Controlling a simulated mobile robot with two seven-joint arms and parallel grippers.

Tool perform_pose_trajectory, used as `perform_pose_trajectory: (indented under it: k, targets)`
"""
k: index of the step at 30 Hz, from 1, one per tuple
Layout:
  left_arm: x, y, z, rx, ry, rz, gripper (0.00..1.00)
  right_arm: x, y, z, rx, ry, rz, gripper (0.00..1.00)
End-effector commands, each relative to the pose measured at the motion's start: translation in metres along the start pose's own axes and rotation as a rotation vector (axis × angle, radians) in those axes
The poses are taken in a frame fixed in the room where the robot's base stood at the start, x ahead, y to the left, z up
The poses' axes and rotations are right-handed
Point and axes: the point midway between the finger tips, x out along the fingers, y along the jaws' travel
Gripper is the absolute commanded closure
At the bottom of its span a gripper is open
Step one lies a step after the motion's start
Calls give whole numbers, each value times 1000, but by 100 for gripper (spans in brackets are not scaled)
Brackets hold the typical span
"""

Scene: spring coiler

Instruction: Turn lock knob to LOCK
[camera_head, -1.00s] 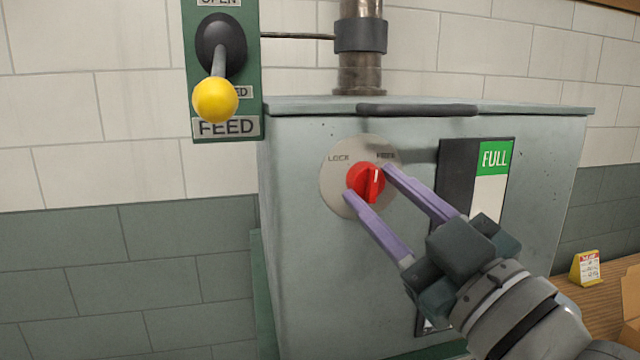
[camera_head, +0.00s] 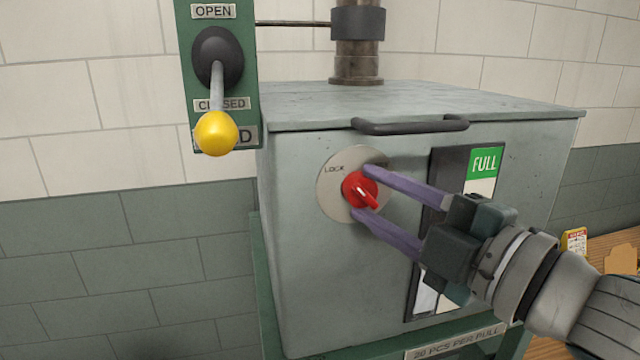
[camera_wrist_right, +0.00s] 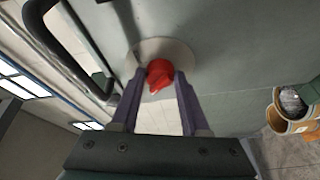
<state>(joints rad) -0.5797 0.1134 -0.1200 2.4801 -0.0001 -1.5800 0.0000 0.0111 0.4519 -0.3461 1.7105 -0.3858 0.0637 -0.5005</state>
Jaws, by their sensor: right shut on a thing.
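The red lock knob (camera_head: 359,191) sits on a round pale plate (camera_head: 330,200) on the front of the grey machine box. LOCK is printed at the plate's upper left; the other label, at upper right, is mostly hidden by a finger. The knob's ridge slants from upper left to lower right, with a white mark toward its upper-left part. My right gripper (camera_head: 361,191) is shut on the knob, one purple finger above and one below. In the right wrist view the knob (camera_wrist_right: 160,74) is between the fingertips. My left gripper is not in view.
A dark handle (camera_head: 410,126) runs along the box's top front edge, just above the knob. A yellow-ball lever (camera_head: 217,133) on a green panel stands at upper left. A gauge with a green FULL label (camera_head: 484,163) lies behind my right gripper.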

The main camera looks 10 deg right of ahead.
Motion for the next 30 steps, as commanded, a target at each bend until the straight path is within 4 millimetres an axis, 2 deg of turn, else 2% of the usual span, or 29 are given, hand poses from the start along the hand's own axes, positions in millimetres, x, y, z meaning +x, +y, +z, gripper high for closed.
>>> perform_pose_trajectory:
  k: [21,22,29,30]
  targets:
    - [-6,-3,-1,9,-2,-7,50,0,0,0,-66,-5,-27,100]
    - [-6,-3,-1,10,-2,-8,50,0,0,0,-66,-5,-27,51]
    - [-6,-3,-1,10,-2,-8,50,0,0,0,-64,-5,-26,25]
    - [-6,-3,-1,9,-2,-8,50,0,0,0,-64,-5,-26,25]
